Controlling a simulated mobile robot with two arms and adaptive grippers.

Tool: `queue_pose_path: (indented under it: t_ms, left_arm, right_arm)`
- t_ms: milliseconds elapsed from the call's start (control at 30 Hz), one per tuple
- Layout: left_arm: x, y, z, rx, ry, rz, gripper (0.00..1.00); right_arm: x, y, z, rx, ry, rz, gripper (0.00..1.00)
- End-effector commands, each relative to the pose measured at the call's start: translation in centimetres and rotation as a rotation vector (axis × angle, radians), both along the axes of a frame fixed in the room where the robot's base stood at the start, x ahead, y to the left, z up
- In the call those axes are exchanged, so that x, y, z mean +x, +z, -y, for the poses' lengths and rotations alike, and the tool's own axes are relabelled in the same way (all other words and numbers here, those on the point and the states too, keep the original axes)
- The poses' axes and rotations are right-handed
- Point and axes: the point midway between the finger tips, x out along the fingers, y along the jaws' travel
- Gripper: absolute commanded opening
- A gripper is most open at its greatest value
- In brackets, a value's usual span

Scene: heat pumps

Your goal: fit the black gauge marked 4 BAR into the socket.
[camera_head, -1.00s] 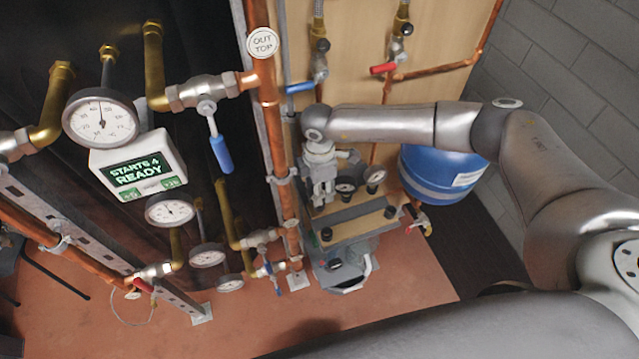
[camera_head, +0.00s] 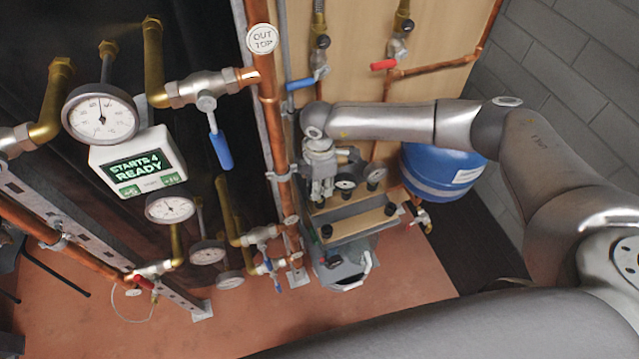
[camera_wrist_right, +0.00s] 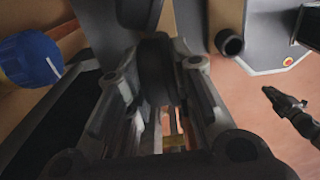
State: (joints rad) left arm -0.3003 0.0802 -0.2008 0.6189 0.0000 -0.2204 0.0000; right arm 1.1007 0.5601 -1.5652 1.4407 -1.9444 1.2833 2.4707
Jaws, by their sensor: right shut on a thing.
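Black round fittings (camera_head: 326,232) and (camera_head: 391,209) stand on the rack's wooden strip; one black cylinder (camera_wrist_right: 230,42) shows in the wrist view. I cannot tell which part is the socket. My left gripper is out of view.
A display box (camera_head: 139,163) reads STARTS 4 READY. Brass pipes, white gauges (camera_head: 101,115) and a blue-handled valve (camera_head: 220,148) fill the left. A blue vessel (camera_head: 440,172) stands right of the rack.

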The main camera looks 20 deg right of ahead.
Motion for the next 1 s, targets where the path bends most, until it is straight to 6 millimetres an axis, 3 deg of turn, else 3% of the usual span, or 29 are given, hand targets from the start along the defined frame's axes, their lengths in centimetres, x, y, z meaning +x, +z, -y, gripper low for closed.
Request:
queue_pose_path:
  t_ms: [633,1000]
  left_arm:
    - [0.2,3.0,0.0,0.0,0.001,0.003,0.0]
    - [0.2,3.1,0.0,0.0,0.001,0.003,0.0]
  right_arm:
    - [0.0,3.5,0.0,0.0,0.0,0.0,0.0]
    - [0.0,3.7,0.0,0.0,0.0,0.0,0.0]
